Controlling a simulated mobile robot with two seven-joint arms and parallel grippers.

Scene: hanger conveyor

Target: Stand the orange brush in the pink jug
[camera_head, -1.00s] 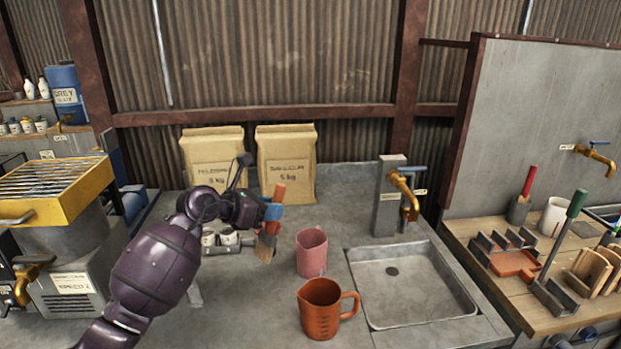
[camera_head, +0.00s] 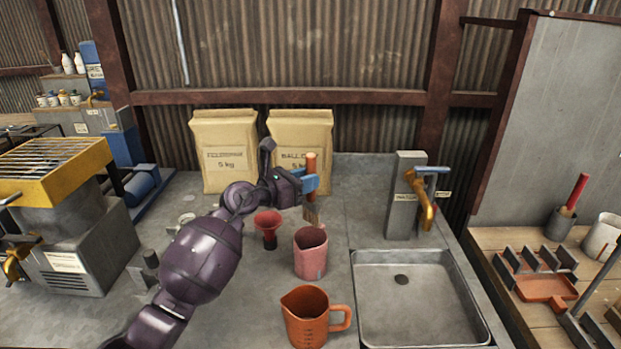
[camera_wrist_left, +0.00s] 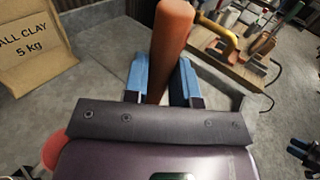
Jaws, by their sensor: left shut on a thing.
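The orange brush (camera_head: 311,163) is upright in my left gripper (camera_head: 309,183), handle up and bristles down. The blue fingers are shut on its handle, which also shows in the left wrist view (camera_wrist_left: 171,40) between the fingers (camera_wrist_left: 160,82). The pink jug (camera_head: 310,254) stands on the grey counter, open at the top. The brush's bristles are behind and just above its rim in the head view; the exact gap in depth is hard to tell.
An orange measuring jug (camera_head: 305,318) stands in front of the pink jug. A red funnel-like cup (camera_head: 268,226) stands to its left. The sink (camera_head: 420,330) and the tap (camera_head: 422,195) are to the right. Paper sacks (camera_head: 224,155) stand behind.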

